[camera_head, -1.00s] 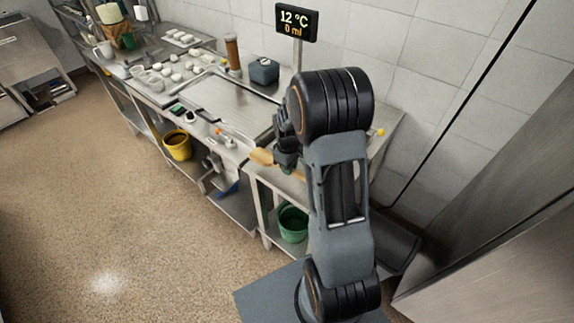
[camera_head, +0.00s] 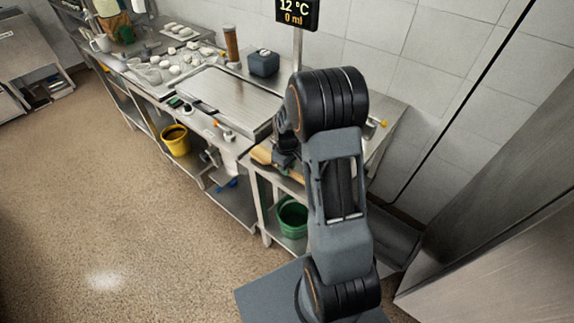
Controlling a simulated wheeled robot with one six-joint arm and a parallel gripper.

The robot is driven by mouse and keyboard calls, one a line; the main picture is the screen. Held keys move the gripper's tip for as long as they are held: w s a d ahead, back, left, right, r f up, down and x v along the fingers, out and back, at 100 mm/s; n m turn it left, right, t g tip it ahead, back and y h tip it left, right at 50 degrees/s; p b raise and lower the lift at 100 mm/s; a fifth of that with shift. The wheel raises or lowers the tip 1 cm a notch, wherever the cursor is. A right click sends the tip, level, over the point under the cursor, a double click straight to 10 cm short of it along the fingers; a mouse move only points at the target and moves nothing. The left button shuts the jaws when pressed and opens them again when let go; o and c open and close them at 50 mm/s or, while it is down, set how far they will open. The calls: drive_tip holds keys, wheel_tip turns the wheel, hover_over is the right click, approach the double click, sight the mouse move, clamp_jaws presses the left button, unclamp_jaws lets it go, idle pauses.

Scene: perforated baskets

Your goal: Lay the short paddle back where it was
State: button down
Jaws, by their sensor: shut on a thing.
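The wooden paddle (camera_head: 262,155) shows as a light tan piece at the left of my gripper, over the right-hand part of the steel bench. My gripper (camera_head: 284,160) is shut on it, with the fingers mostly hidden behind my dark arm. The rest of the paddle is hidden by the gripper and arm. I cannot tell whether the paddle touches the bench top.
A steel griddle plate (camera_head: 232,97) lies on the bench, left of and behind my gripper. A display on a post (camera_head: 297,14), a dark box (camera_head: 264,63) and a brown cylinder (camera_head: 231,44) stand near the wall. A green bucket (camera_head: 292,218) and yellow bucket (camera_head: 175,140) are below.

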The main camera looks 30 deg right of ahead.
drive_tip(key=shift+f+b, duration=0.4)
drive_tip(key=shift+f, duration=0.2)
idle(0.6)
drive_tip(key=c, duration=0.9)
unclamp_jaws()
wheel_tip(320, 180, up, 14)
drive_tip(key=shift+b, duration=0.45)
